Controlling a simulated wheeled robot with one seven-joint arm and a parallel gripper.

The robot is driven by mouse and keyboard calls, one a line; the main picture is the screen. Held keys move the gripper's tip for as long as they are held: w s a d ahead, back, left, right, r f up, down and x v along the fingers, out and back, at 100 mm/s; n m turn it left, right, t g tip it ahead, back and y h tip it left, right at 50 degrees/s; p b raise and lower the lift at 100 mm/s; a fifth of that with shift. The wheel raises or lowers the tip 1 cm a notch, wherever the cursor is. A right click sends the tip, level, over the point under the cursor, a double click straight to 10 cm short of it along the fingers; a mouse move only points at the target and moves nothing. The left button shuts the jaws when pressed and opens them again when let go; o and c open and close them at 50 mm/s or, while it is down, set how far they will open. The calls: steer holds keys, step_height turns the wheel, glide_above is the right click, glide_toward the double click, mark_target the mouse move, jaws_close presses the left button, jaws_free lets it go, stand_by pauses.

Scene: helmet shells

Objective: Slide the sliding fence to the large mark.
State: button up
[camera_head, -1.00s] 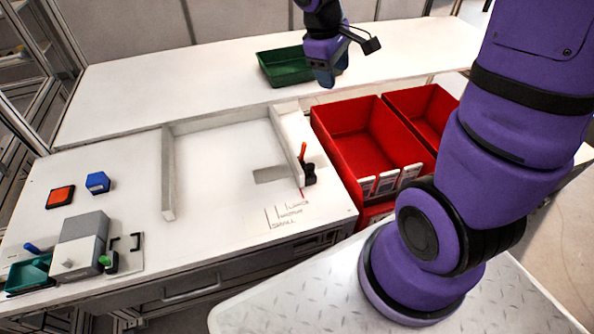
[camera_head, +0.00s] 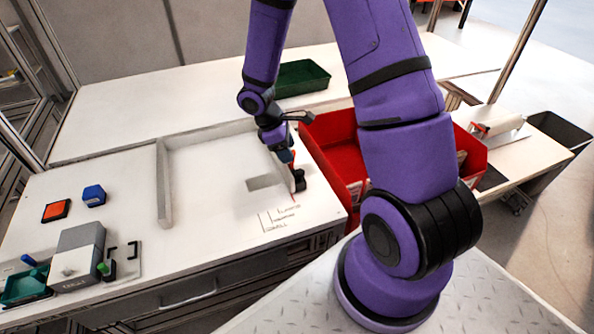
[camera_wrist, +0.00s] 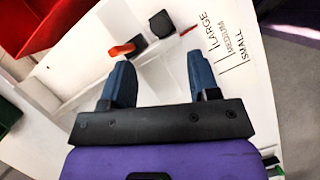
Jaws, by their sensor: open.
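The sliding fence is the pale bar on the right side of the white work area, mostly hidden behind my arm in the head view. Its orange lever (camera_wrist: 122,50) and black knob (camera_wrist: 160,24) show in the wrist view; the knob also shows in the head view (camera_head: 299,181). A red pointer (camera_wrist: 188,30) sits a little to the left of the LARGE line (camera_wrist: 205,45), outside the row of size marks. My gripper (camera_wrist: 161,70) is open and empty above the board. The lever lies just past its left fingertip; I cannot tell if they touch.
Red bins (camera_head: 335,145) stand right of the fence, close to my arm. A fixed pale wall (camera_head: 163,185) bounds the work area on the left. A green tray (camera_head: 302,78) lies behind. The board between the wall and fence is mostly clear.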

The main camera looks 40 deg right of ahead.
mark_target(300, 171)
steer(key=x, duration=0.9)
steer(key=shift+r, duration=0.1)
jaws_close()
steer(key=shift+w+a, duration=0.3)
steer(key=shift+a, duration=0.6)
steer(key=shift+w+a, duration=0.3)
steer(key=shift+a, duration=0.6)
steer(key=shift+w+a, duration=0.3)
steer(key=shift+a, duration=0.6)
jaws_free()
steer(key=shift+s, duration=0.1)
